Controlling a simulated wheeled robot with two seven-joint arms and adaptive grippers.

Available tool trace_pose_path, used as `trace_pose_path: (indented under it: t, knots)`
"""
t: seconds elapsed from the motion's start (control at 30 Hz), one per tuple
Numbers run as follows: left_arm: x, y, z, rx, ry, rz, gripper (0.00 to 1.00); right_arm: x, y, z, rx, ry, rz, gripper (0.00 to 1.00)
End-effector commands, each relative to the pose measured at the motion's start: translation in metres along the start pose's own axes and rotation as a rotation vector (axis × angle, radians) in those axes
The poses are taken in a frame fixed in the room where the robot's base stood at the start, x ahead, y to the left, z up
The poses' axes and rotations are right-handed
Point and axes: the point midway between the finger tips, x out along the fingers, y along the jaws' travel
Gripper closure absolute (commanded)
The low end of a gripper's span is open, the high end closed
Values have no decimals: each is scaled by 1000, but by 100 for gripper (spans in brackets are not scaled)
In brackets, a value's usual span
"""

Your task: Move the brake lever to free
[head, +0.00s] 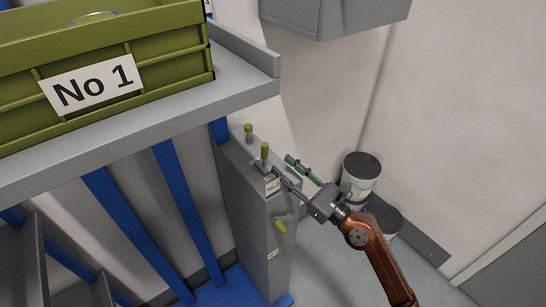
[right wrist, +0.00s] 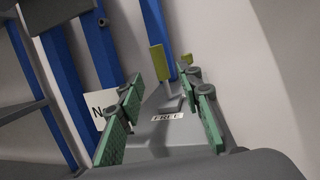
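A lever with a yellow-green handle (head: 265,150) stands upright on top of a grey post (head: 246,190). In the right wrist view the same lever (right wrist: 157,62) rises behind a white label reading FREE (right wrist: 167,117). I take it as the brake lever. My right gripper (head: 284,166) is open and empty, just right of the post top, its green-padded fingers pointing toward the lever. In the right wrist view the lever shows between the spread fingers, apart from them and beyond their tips. My left gripper is not in view.
A second yellow-green handle (head: 249,130) stands farther back on the post, and a third (head: 280,226) juts from its side. A grey shelf (head: 130,122) with a green crate (head: 105,62) overhangs at left. Buckets (head: 361,176) stand by the wall. Floor right of the post is partly clear.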

Motion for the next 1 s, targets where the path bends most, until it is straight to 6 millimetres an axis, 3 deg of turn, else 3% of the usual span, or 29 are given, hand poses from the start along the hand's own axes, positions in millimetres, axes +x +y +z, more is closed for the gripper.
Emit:
trace_pose_path:
  t: [0.2, 0.57, 0.77, 0.87, 0.97, 1.0]
  knots:
    - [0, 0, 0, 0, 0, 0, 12, -28, 0, 0, 0, 1, -1, 67]
    - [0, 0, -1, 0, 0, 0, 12, -33, 0, 0, 0, -1, 0, 67]
    - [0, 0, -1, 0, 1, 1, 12, -45, -7, 15, 124, -79, -41, 81]
    - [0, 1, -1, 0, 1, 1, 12, -72, -29, 38, 354, -222, -130, 88]
    - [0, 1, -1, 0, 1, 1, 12, -124, -76, 50, 690, -420, -288, 94]
    - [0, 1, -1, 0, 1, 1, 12, -151, -99, 46, 838, -504, -369, 97]
